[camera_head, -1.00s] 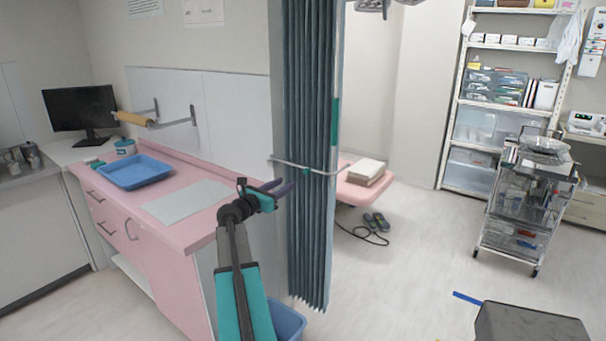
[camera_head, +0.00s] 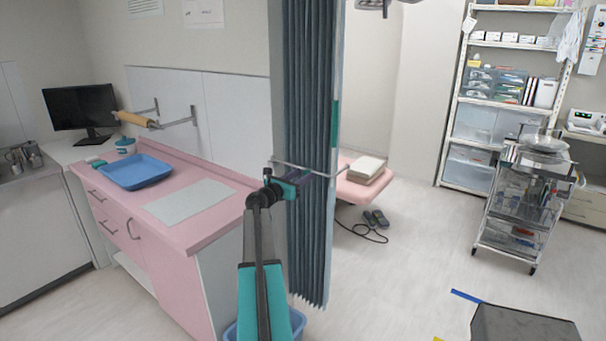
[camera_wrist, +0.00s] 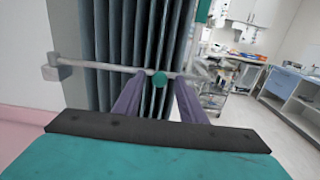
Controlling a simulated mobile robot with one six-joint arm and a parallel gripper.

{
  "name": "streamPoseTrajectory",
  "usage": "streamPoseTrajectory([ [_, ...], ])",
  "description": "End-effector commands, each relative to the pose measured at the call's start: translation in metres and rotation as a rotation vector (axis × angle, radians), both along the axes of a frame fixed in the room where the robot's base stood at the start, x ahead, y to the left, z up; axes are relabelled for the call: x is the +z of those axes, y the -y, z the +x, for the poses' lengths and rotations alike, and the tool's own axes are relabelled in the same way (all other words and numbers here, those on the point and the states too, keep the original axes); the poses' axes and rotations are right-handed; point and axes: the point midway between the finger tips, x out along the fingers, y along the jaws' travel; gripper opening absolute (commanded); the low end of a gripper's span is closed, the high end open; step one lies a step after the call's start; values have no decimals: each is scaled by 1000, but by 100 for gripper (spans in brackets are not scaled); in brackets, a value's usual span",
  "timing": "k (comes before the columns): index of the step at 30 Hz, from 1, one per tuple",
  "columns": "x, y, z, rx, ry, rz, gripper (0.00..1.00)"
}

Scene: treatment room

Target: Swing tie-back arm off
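The tie-back arm (camera_head: 331,174) is a thin pale metal bar held level across the gathered grey-green curtain (camera_head: 305,100). In the wrist view the tie-back arm (camera_wrist: 110,66) runs from a wall bracket (camera_wrist: 55,69) at left across the curtain (camera_wrist: 105,30). A round teal knob (camera_wrist: 159,79) sits on the bar. My gripper (camera_head: 303,177) is at the curtain's front, and in the head view it hides the knob. In the wrist view my gripper (camera_wrist: 157,88) has its two purple fingers apart, with the knob between their tips. I cannot tell whether they touch it.
A pink counter (camera_head: 222,228) with a blue tray (camera_head: 135,172) stands left of my arm. A blue bin (camera_head: 298,322) is low beside my arm. A pink couch (camera_head: 352,190) lies behind the curtain. A wire trolley (camera_head: 520,205) stands right; floor between is mostly clear.

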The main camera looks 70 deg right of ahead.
Motion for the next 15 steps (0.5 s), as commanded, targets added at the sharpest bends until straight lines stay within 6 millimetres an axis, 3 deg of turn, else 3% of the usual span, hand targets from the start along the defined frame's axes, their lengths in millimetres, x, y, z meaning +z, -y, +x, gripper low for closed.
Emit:
streamPoseTrajectory([
  [6, 0, 12, -3, 0, 0, 1, 38],
  [15, -1, 13, -4, 0, 0, 0, 38],
])
